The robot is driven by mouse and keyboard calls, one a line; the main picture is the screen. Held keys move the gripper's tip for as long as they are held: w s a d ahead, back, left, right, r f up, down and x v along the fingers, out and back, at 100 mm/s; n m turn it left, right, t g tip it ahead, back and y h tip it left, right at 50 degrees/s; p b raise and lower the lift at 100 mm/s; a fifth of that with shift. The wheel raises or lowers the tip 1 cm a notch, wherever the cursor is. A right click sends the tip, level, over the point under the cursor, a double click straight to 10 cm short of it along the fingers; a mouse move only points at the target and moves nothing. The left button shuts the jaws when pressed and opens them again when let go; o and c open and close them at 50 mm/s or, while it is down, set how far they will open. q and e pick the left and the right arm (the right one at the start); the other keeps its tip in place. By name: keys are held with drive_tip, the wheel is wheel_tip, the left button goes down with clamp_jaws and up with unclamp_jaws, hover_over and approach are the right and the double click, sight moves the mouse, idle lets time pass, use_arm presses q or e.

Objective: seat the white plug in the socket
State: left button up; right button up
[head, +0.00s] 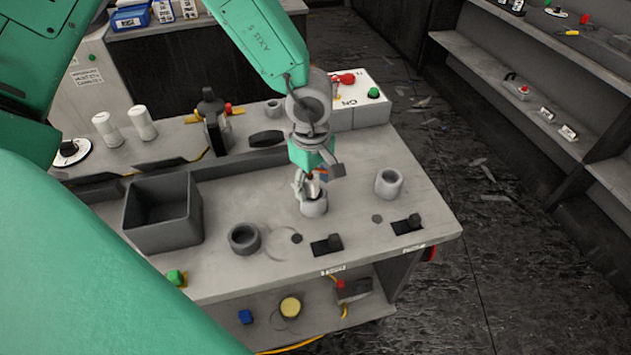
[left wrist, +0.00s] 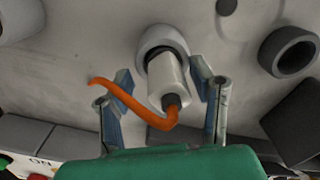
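The white plug (left wrist: 168,82) with an orange cable (left wrist: 135,103) stands between the fingers of my left gripper (left wrist: 163,95). Its far end is inside the ring of a light grey socket (left wrist: 160,38); how deep it sits I cannot tell. There are gaps between the plug and both blue finger pads, so the gripper is open around it. In the head view my left gripper (head: 311,186) points down over the same socket (head: 314,208) on the bench, mostly hiding the plug. My right gripper is not in view.
On the bench (head: 365,250) are a dark ring (head: 244,238), another grey ring (head: 389,183), a grey open bin (head: 162,213) and two black switches (head: 327,244). A control box (head: 360,100) and white cylinders (head: 142,122) stand behind. Shelves (head: 540,110) are at right.

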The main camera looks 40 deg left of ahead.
use_arm(q)
drive_tip(key=shift+s+a, duration=0.1)
drive_tip(key=shift+a, duration=0.3)
drive_tip(key=shift+a+r, duration=0.15)
drive_tip(key=shift+r, duration=0.35)
drive_tip(key=r, duration=0.7)
drive_tip(key=r+p, duration=0.1)
drive_tip(key=r, duration=0.2)
drive_tip(key=shift+d+r, duration=0.3)
drive_tip(key=shift+d, duration=0.1)
drive_tip(key=shift+a+r, duration=0.15)
drive_tip(key=shift+r, duration=0.05)
drive_tip(key=shift+a, duration=0.25)
drive_tip(key=shift+d+r, duration=0.1)
drive_tip(key=shift+d, duration=0.2)
